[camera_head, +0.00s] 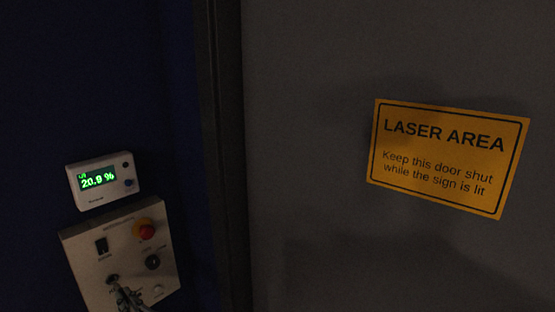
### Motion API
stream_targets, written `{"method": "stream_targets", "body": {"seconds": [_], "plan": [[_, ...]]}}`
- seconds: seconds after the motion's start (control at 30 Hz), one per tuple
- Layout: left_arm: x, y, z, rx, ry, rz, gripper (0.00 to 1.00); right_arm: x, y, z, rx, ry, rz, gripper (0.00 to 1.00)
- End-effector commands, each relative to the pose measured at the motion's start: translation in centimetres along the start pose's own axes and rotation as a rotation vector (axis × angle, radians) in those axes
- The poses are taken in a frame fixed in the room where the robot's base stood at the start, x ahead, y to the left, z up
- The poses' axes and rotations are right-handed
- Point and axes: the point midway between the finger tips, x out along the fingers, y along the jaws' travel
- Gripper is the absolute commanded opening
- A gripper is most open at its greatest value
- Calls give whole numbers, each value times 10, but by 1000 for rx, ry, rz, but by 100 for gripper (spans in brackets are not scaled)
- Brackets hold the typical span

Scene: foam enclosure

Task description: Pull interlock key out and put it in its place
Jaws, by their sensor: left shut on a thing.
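A pale interlock control box (80,262) is on the dark blue wall at the lower left. A round black switch (152,261) sits on its right side. My left gripper (117,287) reaches up from the bottom edge in front of the box's lower part. It is shut on a small dark thing (113,279), which seems to be the interlock key, at the panel's lower left. The key is mostly hidden by the fingers, and I cannot tell whether it is in its lock or clear of it. My right gripper is not in view.
The box also has a red stop button (145,229), a black rocker switch (101,246) and a pale round button (158,290). A meter reading 20.9 % (98,181) hangs just above. A dark frame post and a grey door (310,160) with a yellow laser sign (447,158) are right.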

Motion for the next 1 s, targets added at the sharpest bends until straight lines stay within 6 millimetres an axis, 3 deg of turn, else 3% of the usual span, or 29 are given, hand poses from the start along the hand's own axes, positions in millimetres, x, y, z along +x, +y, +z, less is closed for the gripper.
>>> {"method": "stream_targets", "body": {"seconds": [0.83,1.0], "plan": [[-16,0,0,1,1,0,0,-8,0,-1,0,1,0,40],[-20,0,12,0,0,4,0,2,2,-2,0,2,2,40]]}}
